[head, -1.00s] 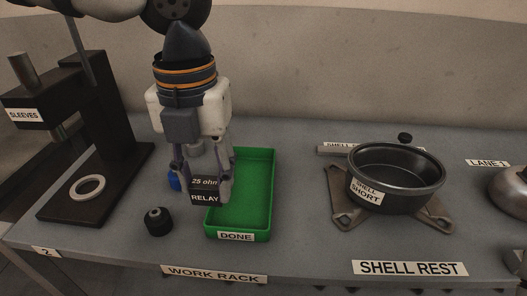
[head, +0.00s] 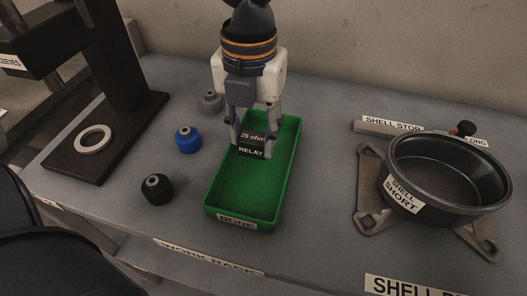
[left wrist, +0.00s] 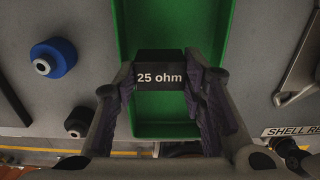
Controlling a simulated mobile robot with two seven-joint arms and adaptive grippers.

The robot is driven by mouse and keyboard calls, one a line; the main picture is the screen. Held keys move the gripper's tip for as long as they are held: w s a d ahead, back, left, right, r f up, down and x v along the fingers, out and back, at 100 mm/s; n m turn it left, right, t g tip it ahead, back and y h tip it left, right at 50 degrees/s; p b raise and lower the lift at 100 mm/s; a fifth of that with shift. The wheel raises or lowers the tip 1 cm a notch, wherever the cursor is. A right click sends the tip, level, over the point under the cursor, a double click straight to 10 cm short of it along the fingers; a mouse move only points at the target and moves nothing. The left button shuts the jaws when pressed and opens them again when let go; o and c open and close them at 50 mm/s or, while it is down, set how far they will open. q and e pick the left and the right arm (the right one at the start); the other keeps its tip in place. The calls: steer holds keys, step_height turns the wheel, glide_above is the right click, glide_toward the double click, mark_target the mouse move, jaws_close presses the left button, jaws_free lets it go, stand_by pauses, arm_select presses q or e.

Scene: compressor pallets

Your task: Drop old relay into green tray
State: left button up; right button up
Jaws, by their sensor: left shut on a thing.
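The old relay (head: 251,146) is a black block labelled "25 ohm" and "RELAY". My left gripper (head: 251,143) is shut on it and holds it over the back half of the green tray (head: 235,222), which is labelled "DONE". In the left wrist view the relay (left wrist: 160,74) sits between the two fingers, with the green tray (left wrist: 165,130) beneath it. The head view does not show clearly how high the relay is above the tray floor. The rest of the visible tray floor is empty. My right gripper is not in view.
Left of the tray stand a blue cylinder (head: 188,139), a black one (head: 157,188) and a grey one (head: 212,102). A dark press stand with a pale ring (head: 93,139) is further left. A black "SHELL SHORT" pan (head: 450,172) rests on a metal bracket at the right.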

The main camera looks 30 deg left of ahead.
arm_select(q)
steer(key=o, duration=1.2)
step_height(320, 180, up, 12)
steer(key=shift+r, duration=0.1)
